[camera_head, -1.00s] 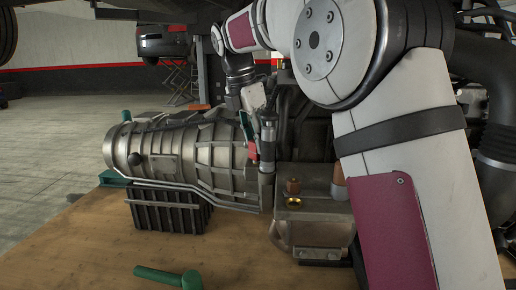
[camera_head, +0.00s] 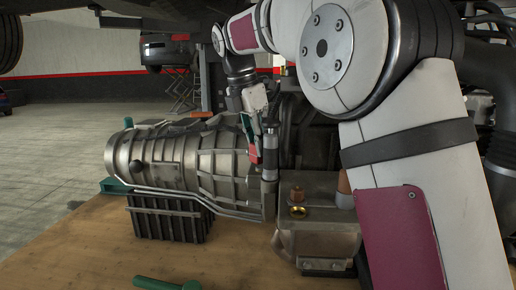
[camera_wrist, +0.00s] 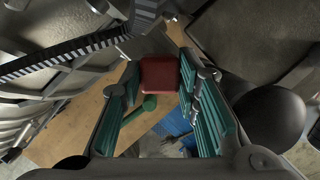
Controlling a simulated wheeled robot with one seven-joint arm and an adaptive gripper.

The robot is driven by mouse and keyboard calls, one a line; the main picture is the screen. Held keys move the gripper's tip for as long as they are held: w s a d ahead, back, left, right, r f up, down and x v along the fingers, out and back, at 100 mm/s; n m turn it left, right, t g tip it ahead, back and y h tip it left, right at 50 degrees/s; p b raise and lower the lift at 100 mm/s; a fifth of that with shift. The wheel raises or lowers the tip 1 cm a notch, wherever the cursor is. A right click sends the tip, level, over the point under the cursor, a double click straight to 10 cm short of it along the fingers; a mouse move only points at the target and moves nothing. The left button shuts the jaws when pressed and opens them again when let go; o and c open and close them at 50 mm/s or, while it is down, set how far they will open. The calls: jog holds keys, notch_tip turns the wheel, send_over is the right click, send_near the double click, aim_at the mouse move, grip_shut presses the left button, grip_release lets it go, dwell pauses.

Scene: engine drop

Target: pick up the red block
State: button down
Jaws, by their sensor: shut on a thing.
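The red block (camera_wrist: 160,73) sits between the fingertips of my gripper (camera_wrist: 157,82) in the wrist view. The teal finger pads are at its left and right sides, and my gripper is shut on it. In the head view the block (camera_head: 254,153) shows as a small red patch below my gripper (camera_head: 250,130), beside the right part of the grey metal gearbox. It is partly hidden there by the gripper and a dark cylinder. I cannot tell whether the block touches anything beneath it.
The ribbed gearbox (camera_head: 175,160) rests on a black crate (camera_head: 165,220) on the wooden table (camera_head: 90,250). A green tool (camera_head: 165,284) lies at the front. A metal housing with a brass ring (camera_head: 298,212) stands right of the gearbox. Bare table lies front left.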

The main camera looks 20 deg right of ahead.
notch_tip(320, 180, up, 6)
jog(key=shift+w+f+b, duration=0.1)
jog(key=shift+f+b, duration=0.05)
jog(key=shift+b, duration=0.45)
jog(key=s+a+b, duration=0.1)
jog(key=s+a, duration=0.3)
jog(key=a, duration=0.5)
jog(key=s+a+b, duration=0.1)
jog(key=s+a, duration=0.2)
jog(key=a, duration=0.6)
jog(key=shift+s, duration=0.35)
